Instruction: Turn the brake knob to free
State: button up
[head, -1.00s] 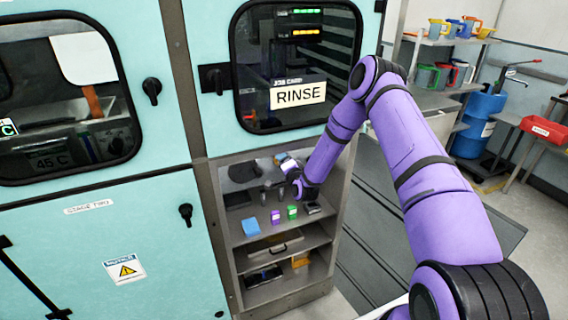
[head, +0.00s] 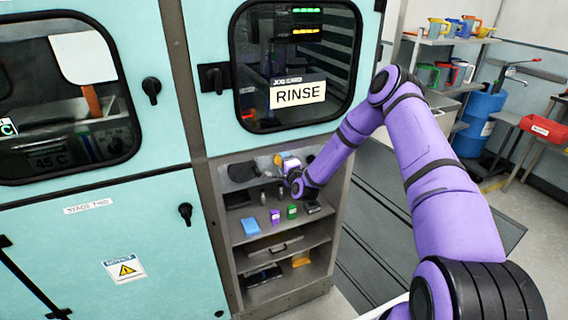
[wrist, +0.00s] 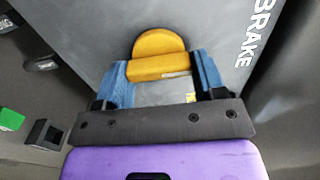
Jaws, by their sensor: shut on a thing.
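The brake knob (wrist: 159,45) is yellow, with a rounded plate and a straight bar across it. It sits on a grey panel (wrist: 90,30) with the word BRAKE printed at the right in the wrist view. My gripper (wrist: 161,68) has its two blue fingers on either side of the bar and is shut on the knob. In the head view my gripper (head: 290,165) is at the upper part of the open cabinet bay, with a bit of orange beside it. Any free mark is not legible in these views.
Below my gripper, a shelf (head: 262,232) holds a blue block (head: 251,227), a purple block (head: 275,216) and a green block (head: 292,211). The RINSE window (head: 298,60) is above the bay. Bay walls stand close on both sides.

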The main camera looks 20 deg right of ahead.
jog(key=shift+f, duration=0.1)
jog(key=o, duration=0.9)
jog(key=shift+s, duration=0.15)
jog(key=s, duration=1)
jog(key=shift+s+d, duration=0.1)
jog(key=shift+s, duration=0.2)
